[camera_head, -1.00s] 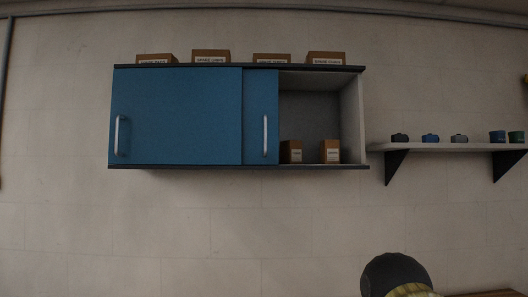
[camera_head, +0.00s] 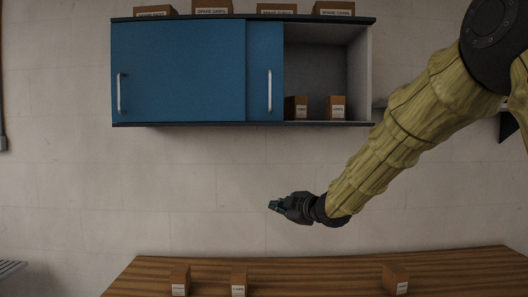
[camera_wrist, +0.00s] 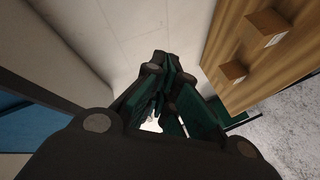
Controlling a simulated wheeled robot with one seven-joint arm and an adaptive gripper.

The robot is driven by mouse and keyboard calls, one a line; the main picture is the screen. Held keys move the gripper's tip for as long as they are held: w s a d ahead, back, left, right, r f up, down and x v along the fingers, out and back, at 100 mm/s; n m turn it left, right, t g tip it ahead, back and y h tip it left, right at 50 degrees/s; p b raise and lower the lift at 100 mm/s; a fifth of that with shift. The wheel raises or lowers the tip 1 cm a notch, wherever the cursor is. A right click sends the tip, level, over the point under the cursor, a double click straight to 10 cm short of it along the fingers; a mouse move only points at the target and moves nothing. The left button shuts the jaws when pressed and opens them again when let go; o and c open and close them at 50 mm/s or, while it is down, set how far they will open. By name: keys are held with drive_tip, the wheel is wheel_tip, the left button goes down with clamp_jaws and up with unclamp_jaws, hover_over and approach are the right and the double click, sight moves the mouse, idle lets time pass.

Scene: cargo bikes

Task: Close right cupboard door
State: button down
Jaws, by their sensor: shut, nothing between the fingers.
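The wall cupboard has two blue sliding doors. The left door (camera_head: 178,72) covers the left half. The right door (camera_head: 264,72), with a vertical silver handle (camera_head: 269,91), is slid left and mostly behind the left door. The right part of the cupboard (camera_head: 315,65) stands open, with two small cardboard boxes (camera_head: 336,107) inside. My gripper (camera_head: 273,206) is below the cupboard, in front of the wall, well under the right door's handle and apart from it. It is shut and empty, and its fingers (camera_wrist: 158,72) also show together in the wrist view.
A wooden table (camera_head: 330,275) stands below with small boxes (camera_head: 239,281) on it. Several cardboard boxes (camera_head: 212,6) sit on top of the cupboard. A wall shelf (camera_head: 380,103) at the right is largely hidden by my arm.

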drive_tip(key=s+a+r+n+t+y, duration=0.1)
drive_tip(key=s+r+n, duration=0.15)
drive_tip(key=r, duration=1.25)
drive_tip(key=s+a+r+n+t+y, duration=0.15)
drive_tip(key=r+n, duration=0.25)
drive_tip(key=r, duration=1.1)
drive_tip(key=w+a+p, duration=0.2)
drive_tip(key=w+p, duration=0.3)
drive_tip(key=w, duration=0.4)
drive_tip(key=shift+a, duration=0.15)
drive_tip(key=shift+w+r+p, duration=0.1)
drive_tip(key=shift+w+p, duration=0.05)
drive_tip(key=shift+p, duration=0.2)
